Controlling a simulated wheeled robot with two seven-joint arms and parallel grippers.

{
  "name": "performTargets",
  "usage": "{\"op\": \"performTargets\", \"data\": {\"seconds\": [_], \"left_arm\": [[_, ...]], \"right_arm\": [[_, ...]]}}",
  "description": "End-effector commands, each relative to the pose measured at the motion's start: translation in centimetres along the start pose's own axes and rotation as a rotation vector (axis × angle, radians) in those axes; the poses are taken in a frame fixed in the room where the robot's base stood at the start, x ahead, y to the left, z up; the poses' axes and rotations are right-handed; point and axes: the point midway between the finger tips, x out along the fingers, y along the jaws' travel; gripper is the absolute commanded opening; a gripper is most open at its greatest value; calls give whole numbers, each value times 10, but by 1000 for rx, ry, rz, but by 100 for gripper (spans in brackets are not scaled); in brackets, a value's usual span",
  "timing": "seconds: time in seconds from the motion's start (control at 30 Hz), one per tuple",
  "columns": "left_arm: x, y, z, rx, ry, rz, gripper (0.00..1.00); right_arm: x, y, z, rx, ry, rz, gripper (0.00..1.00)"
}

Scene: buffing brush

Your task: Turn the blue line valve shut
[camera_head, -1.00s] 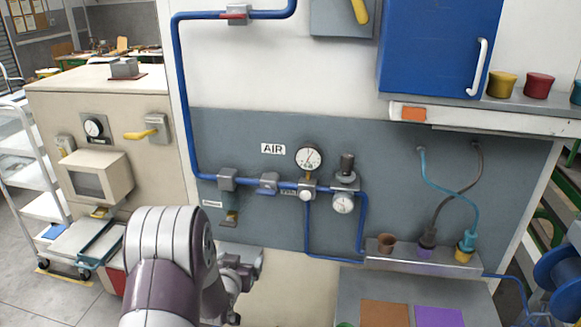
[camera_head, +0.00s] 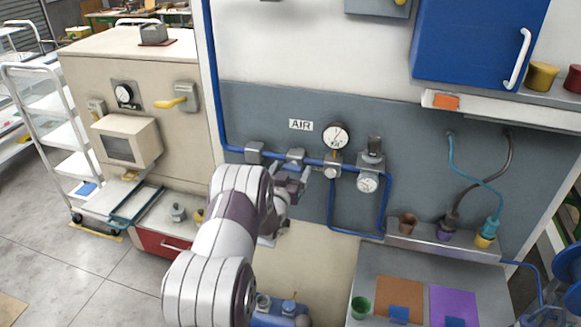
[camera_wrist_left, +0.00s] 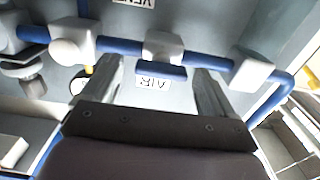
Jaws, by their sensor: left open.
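The blue pipe (camera_head: 312,161) runs across the grey panel under the AIR sign (camera_head: 301,125). The valve on it is a grey block (camera_head: 295,156), partly hidden by my gripper in the head view. In the left wrist view the valve's grey body (camera_wrist_left: 163,46) has a blue lever (camera_wrist_left: 160,71) lying along the pipe. My left gripper (camera_head: 291,182) is open just in front of the valve. In the left wrist view its fingers stand to either side of the lever, with gaps between. Contact cannot be told. My right gripper is not in view.
A pressure gauge (camera_head: 337,134) and a regulator (camera_head: 370,160) sit on the pipe right of the valve. A grey bracket (camera_head: 254,152) is to its left. A blue cabinet (camera_head: 475,45) hangs above right. A beige machine (camera_head: 140,100) stands at the left.

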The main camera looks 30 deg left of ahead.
Motion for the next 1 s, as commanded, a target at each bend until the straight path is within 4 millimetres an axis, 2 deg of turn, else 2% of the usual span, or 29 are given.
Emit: {"op": "performTargets", "data": {"seconds": [0.23, 0.27, 0.4, 0.43, 0.77, 1.0], "left_arm": [[2, 0, 1, 0, 0, 0, 87], [2, 0, 1, 0, 0, 0, 81], [1, 0, 1, 0, 0, -1, 35], [1, 0, 0, 0, 0, -1, 31], [1, 0, 2, 29, 2, -1, 31], [1, 0, 6, 159, 3, -1, 31]], "right_arm": [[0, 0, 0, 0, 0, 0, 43], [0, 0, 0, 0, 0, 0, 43], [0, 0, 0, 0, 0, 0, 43], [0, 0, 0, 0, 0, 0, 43], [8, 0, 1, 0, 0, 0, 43], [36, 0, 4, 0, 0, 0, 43]]}}
